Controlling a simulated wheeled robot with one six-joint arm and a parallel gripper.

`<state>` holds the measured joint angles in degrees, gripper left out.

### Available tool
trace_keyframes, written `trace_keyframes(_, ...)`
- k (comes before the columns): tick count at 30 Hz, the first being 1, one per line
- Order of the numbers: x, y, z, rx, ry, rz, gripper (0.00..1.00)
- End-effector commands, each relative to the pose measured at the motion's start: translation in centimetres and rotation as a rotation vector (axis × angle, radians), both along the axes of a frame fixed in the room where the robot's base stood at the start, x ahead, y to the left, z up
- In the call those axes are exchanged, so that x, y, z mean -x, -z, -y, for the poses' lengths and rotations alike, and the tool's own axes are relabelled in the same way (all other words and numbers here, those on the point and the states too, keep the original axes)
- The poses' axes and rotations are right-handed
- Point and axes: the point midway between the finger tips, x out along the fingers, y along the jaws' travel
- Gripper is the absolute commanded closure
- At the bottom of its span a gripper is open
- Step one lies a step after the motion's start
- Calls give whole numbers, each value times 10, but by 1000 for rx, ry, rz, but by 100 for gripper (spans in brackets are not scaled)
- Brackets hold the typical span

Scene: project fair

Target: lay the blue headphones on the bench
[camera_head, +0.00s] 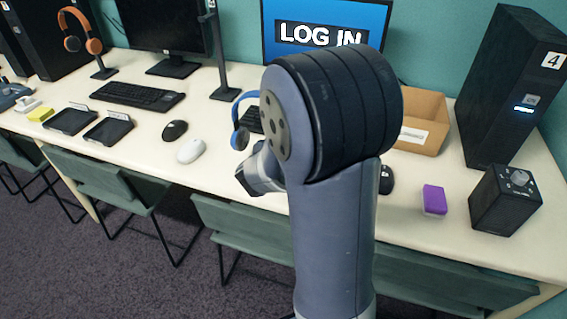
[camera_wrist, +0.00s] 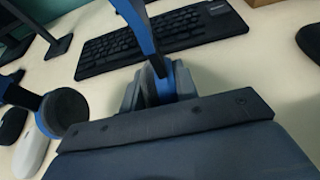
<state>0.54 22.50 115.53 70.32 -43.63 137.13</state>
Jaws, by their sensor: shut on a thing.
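The blue headphones (camera_head: 239,137) show in the head view just left of my arm, over the bench (camera_head: 150,128), partly hidden by the arm. In the wrist view my gripper (camera_wrist: 158,88) is shut on the blue headphones (camera_wrist: 137,25) at one side, near an ear cup. The other ear cup, with a dark pad, hangs out to the left. I cannot tell whether the headphones touch the cream bench top. In the head view my gripper's fingers are mostly hidden behind my arm.
A black keyboard (camera_wrist: 165,35) lies just beyond the gripper. A white mouse (camera_head: 191,151) and a black mouse (camera_head: 175,130) lie to the left, below a headphone stand (camera_head: 222,60). A cardboard box (camera_head: 422,110), purple block (camera_head: 434,199) and black speaker (camera_head: 505,199) are right. Chairs line the front edge.

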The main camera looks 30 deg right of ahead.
Motion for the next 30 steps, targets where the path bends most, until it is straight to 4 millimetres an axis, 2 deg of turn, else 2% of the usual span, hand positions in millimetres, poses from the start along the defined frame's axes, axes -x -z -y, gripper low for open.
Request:
trace_keyframes(9,0,40,0,1,-1,-2,98)
trace_keyframes(23,0,46,0,0,-1,3,98)
trace_keyframes(24,0,46,0,0,-1,2,70)
trace_keyframes(30,0,45,0,0,-1,0,54)
